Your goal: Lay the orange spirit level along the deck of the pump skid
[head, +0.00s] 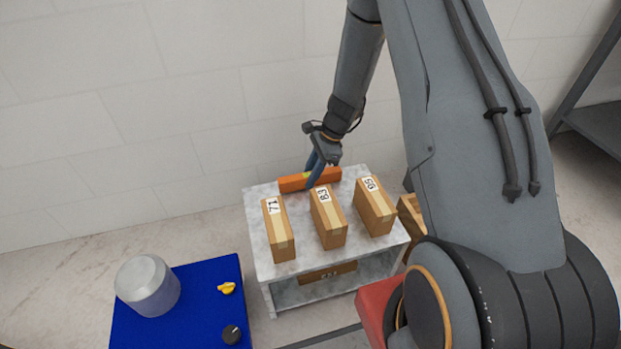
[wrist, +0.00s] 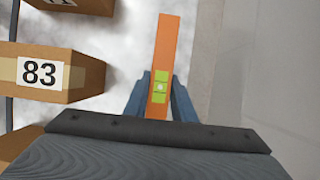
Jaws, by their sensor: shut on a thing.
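The orange spirit level (head: 294,184) is at the back edge of the marble-topped table, behind the cardboard boxes. It also shows in the wrist view (wrist: 166,45) as a long orange bar with a green vial patch. My gripper (head: 315,180) has its blue fingers on either side of the level, around its middle. In the wrist view my gripper (wrist: 160,100) is shut on the level near the green patch. I cannot tell whether the level touches the tabletop. The blue deck (head: 205,285) at the lower left, with a grey cylinder on it, looks like the pump skid.
The blue deck carries a grey cylinder (head: 147,286), a yellow knob (head: 227,288) and a black knob (head: 232,334). A wall is close behind the table.

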